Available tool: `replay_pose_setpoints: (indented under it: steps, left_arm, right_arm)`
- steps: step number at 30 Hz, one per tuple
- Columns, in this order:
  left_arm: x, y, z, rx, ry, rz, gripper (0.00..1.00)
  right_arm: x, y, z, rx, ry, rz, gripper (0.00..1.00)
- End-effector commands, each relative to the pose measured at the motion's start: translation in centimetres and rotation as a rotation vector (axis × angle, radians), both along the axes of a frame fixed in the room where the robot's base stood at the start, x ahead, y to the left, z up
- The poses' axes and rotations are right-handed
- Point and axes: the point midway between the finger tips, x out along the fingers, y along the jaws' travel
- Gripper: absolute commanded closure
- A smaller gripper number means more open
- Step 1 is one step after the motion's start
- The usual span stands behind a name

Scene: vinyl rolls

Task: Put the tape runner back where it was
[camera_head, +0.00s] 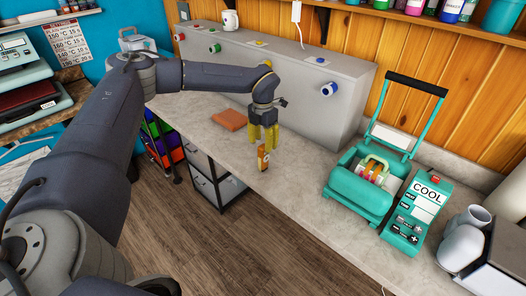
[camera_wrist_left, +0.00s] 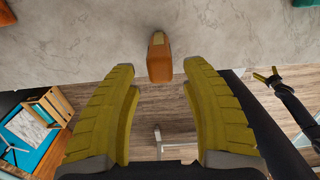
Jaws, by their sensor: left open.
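The tape runner, seemingly the small orange piece with a pale patch (camera_head: 263,158), is at the front edge of the grey counter (camera_head: 300,190). My left gripper (camera_head: 263,143) has yellow fingers pointing down, just above it. In the left wrist view, the orange piece (camera_wrist_left: 159,62) lies centred just beyond the open fingertips (camera_wrist_left: 158,72), with a gap on both sides. It appears to stick out over the counter edge. Nothing is held. My right gripper seems to be the small yellow-tipped one at the right of the wrist view (camera_wrist_left: 266,75); its jaws are too small to judge.
An orange-brown flat pad (camera_head: 229,120) lies on the counter to the left. A grey box with coloured roll ends (camera_head: 290,75) runs along the wall behind. A teal press (camera_head: 360,195) and a COOL unit (camera_head: 416,215) stand to the right. The counter between is clear.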

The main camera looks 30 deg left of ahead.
Motion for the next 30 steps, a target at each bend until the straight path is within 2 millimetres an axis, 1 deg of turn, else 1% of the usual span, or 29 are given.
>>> replay_pose_setpoints:
  steps: [1,6,12,18,30]
  left_arm:
    - [0.1,0.0,1.0,-0.001,-0.003,0.0,0.54]
    - [0.1,0.0,3.6,-0.001,-0.003,0.0,0.54]
    - [0.1,0.0,5.5,0.0,-0.002,0.0,0.54]
    - [0.0,0.0,6.1,0.0,0.0,-0.001,0.54]
    - [0.0,0.0,6.2,0.0,0.0,0.0,0.54]
  right_arm:
    - [0.0,0.0,0.0,0.0,0.0,0.0,0.0]
    - [0.0,0.0,0.0,0.0,0.0,0.0,0.0]
    - [0.0,0.0,0.0,0.0,0.0,0.0,0.0]
    - [0.0,0.0,0.0,0.0,0.0,0.0,0.0]
    - [0.0,0.0,0.0,0.0,0.0,0.0,0.0]
